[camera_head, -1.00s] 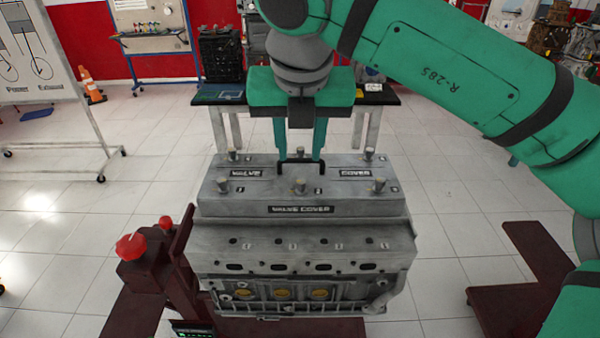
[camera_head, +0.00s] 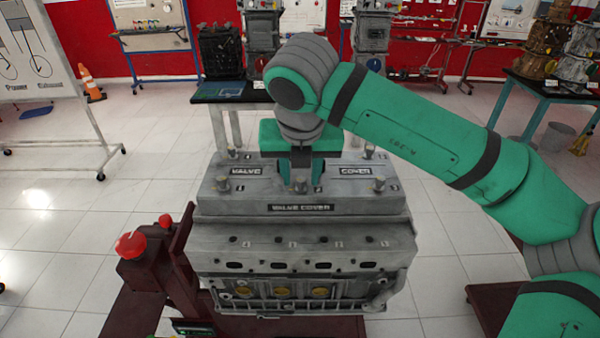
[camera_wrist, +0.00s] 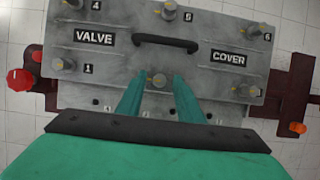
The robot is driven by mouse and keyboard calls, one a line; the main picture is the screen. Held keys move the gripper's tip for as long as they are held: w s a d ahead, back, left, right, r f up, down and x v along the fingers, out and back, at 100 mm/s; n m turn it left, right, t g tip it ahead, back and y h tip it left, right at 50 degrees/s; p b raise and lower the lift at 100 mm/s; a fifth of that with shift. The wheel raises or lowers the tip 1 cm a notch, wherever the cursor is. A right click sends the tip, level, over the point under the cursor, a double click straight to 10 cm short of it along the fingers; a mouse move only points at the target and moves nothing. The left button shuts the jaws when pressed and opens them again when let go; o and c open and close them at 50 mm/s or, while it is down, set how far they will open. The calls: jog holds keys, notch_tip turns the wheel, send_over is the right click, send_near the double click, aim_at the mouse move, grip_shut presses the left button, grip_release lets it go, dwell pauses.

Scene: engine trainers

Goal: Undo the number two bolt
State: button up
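The grey valve cover (camera_head: 240,205) sits on top of the engine block (camera_head: 300,262). Bolts stand in a front and a back row on it. In the wrist view, the number two bolt (camera_wrist: 158,80) is the middle bolt of the near row, between the number one bolt (camera_wrist: 64,65) and the number three bolt (camera_wrist: 247,90). My gripper (camera_wrist: 162,76) points down at the cover, its teal fingers open on either side of the number two bolt, with a gap visible on the right. In the head view my gripper (camera_head: 301,182) is low over the cover's middle.
A black handle (camera_wrist: 166,42) rises from the cover just beyond the bolt. The number five bolt (camera_wrist: 168,10) stands behind it. A red knob (camera_head: 130,245) is on the dark red stand at the left. A black-topped table (camera_head: 225,93) stands behind the engine.

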jog(key=shift+d, duration=0.1)
jog(key=shift+s, duration=0.1)
grip_shut()
